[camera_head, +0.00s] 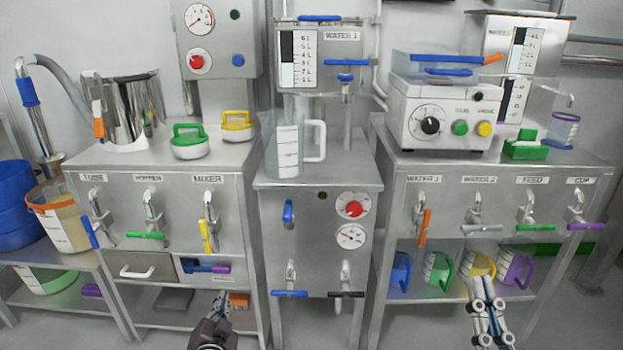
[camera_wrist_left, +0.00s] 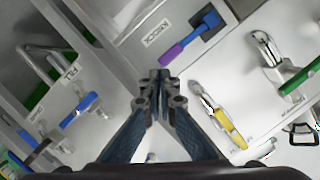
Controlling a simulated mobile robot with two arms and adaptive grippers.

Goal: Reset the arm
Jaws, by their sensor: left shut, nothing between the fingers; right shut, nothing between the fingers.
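My left gripper (camera_head: 219,303) is in the lower middle of the head view, in front of the left cabinet's lower part. Its fingers are together and empty; they also show shut in the left wrist view (camera_wrist_left: 160,80). My right gripper (camera_head: 478,285) is at the lower right of the head view, in front of the shelf of jugs. Its fingers are together with nothing held. In the left wrist view, the blue-and-purple handled tool (camera_wrist_left: 190,38) lies beyond the fingertips, and the yellow mixer valve lever (camera_wrist_left: 228,128) is to their right. Both grippers are apart from these things.
The left cabinet (camera_head: 160,183) carries valves with blue, green and yellow levers. The middle cabinet (camera_head: 325,183) holds a clear measuring jug (camera_head: 288,150). The right cabinet (camera_head: 400,165) has several valves above a shelf of coloured jugs (camera_head: 440,268). Floor space shows in front.

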